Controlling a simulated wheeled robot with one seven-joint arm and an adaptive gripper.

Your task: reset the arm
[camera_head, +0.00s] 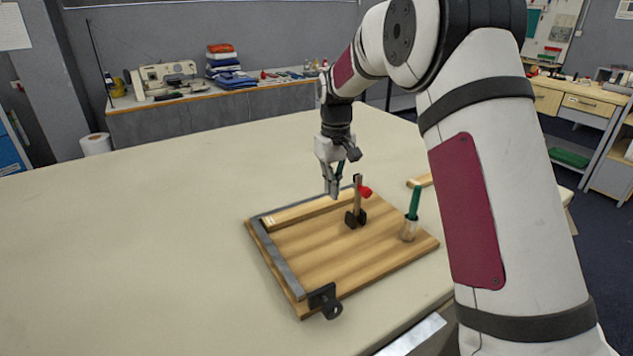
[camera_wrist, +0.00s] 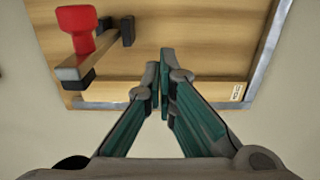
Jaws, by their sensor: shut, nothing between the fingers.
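My gripper (camera_head: 334,190) hangs fingers-down above the far part of a wooden board (camera_head: 330,262) on the cloth table. In the wrist view my gripper (camera_wrist: 161,95) has its green-sided fingers together with nothing between them. The board (camera_wrist: 165,68) lies below it. An upright post with a red knob (camera_head: 366,191) stands on the board beside the gripper, apart from it. The red knob (camera_wrist: 76,32) is also in the wrist view, left of the fingers. My raised arm crosses the right of the head view and hides part of the table.
The table (camera_head: 120,250) is clear on the left.

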